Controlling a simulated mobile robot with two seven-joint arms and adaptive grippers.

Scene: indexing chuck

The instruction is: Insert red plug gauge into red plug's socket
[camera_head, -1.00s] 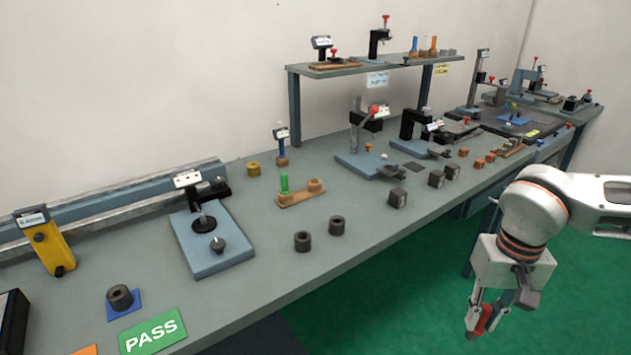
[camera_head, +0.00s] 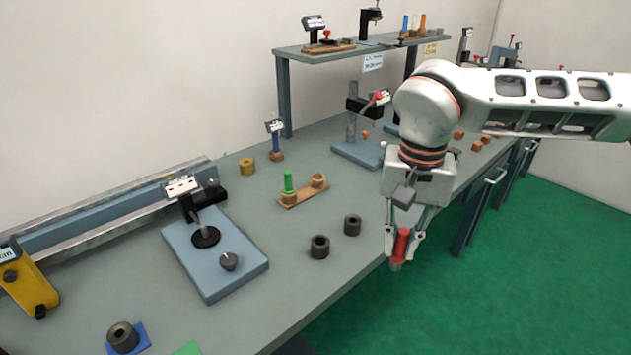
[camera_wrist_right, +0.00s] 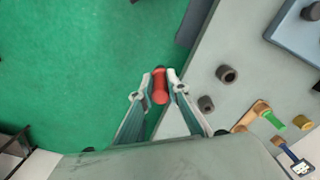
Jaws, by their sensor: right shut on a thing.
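My right gripper (camera_head: 403,240) is shut on the red plug gauge (camera_head: 401,244), which hangs roughly upright just off the table's front edge, with a grey lower end. In the right wrist view the red plug gauge (camera_wrist_right: 160,88) sits between the two fingertips (camera_wrist_right: 161,80), with green floor behind it. A wooden holder (camera_head: 303,197) on the table has two round sockets. A green plug (camera_head: 288,184) stands in its left one, and the right socket (camera_head: 318,180) looks empty. The holder (camera_wrist_right: 252,116) also shows at the right of the wrist view. My left gripper is not in view.
Two dark rings (camera_head: 320,247) (camera_head: 352,225) lie on the table between the holder and the front edge. A blue-grey fixture (camera_head: 215,262) stands at the left. A raised shelf (camera_head: 350,48) stands at the back. Bare table surrounds the holder.

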